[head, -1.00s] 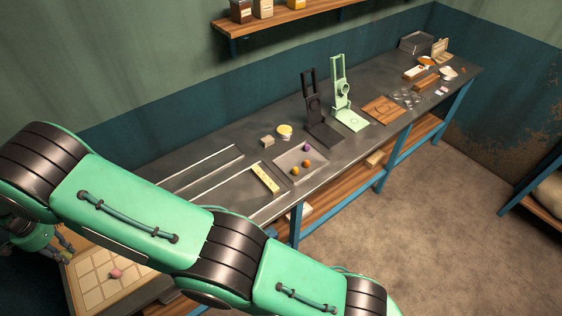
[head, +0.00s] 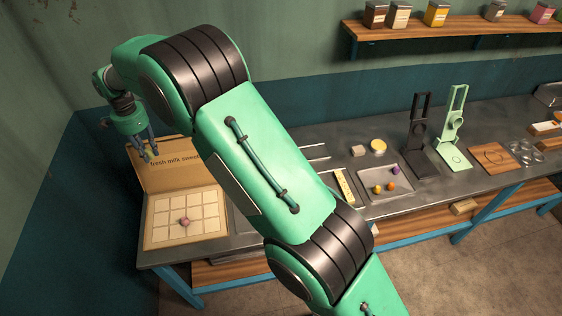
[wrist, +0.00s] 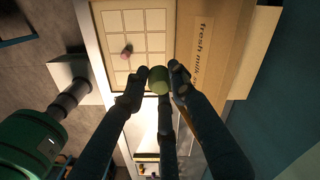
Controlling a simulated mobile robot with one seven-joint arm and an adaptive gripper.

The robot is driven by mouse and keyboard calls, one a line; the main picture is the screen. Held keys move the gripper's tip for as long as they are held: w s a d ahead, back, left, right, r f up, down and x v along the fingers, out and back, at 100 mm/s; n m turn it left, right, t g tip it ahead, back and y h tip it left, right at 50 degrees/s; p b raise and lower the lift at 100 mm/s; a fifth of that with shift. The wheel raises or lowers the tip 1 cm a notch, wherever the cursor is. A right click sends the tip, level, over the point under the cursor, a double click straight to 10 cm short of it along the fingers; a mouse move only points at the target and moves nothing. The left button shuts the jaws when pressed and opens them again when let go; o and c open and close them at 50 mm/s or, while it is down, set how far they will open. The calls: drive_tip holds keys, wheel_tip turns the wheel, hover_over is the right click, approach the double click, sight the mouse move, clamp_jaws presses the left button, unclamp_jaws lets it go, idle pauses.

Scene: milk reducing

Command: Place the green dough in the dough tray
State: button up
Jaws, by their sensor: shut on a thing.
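My gripper (head: 149,150) is at the far left, above the box lid's left part. In the wrist view, my gripper (wrist: 160,76) is shut on the green dough (wrist: 158,80), a small ball between its fingertips. The dough also shows small in the head view (head: 150,156). Below is an open cardboard box with a gridded tray (head: 160,233) of square compartments; a pink ball (head: 184,221) sits in it. The gridded tray also shows in the wrist view (wrist: 112,20). A shallow grey tray (head: 374,174) further right holds yellow, orange and purple balls.
The box lid (head: 172,178) stands up behind the gridded tray, lettered "fresh milk". A black press (head: 420,140) and a light green press (head: 453,135) stand on the counter to the right. A shelf with jars (head: 440,34) hangs on the wall.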

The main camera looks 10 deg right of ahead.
drive_tip(key=w+d+r+m, duration=0.1)
drive_tip(key=d+m, duration=0.3)
drive_tip(key=d, duration=1.9)
drive_tip(key=w+d+m, duration=0.2)
drive_tip(key=d+m, duration=0.2)
drive_tip(key=d, duration=1.8)
drive_tip(key=s+d+m, duration=0.3)
drive_tip(key=s+d, duration=0.5)
drive_tip(key=d, duration=0.4)
drive_tip(key=s+d+f+m, duration=0.1)
drive_tip(key=s+d+m, duration=0.2)
drive_tip(key=s+d, duration=0.65)
drive_tip(key=s+d+m, duration=0.3)
drive_tip(key=s+d, duration=0.4)
drive_tip(key=d, duration=0.6)
wheel_tip(320, 180, down, 23)
drive_tip(key=shift+w+d, duration=0.1)
drive_tip(key=shift+w, duration=0.05)
drive_tip(key=w+d, duration=0.2)
drive_tip(key=w, duration=0.2)
drive_tip(key=w+d+f, duration=0.1)
drive_tip(key=w+d, duration=0.2)
drive_tip(key=w, duration=0.2)
drive_tip(key=w+d, duration=0.2)
drive_tip(key=w, duration=0.3)
drive_tip(key=shift+d+f+p, duration=0.2)
drive_tip(key=shift+d+p, duration=0.05)
drive_tip(key=shift+p, duration=0.1)
drive_tip(key=shift+f, duration=0.15)
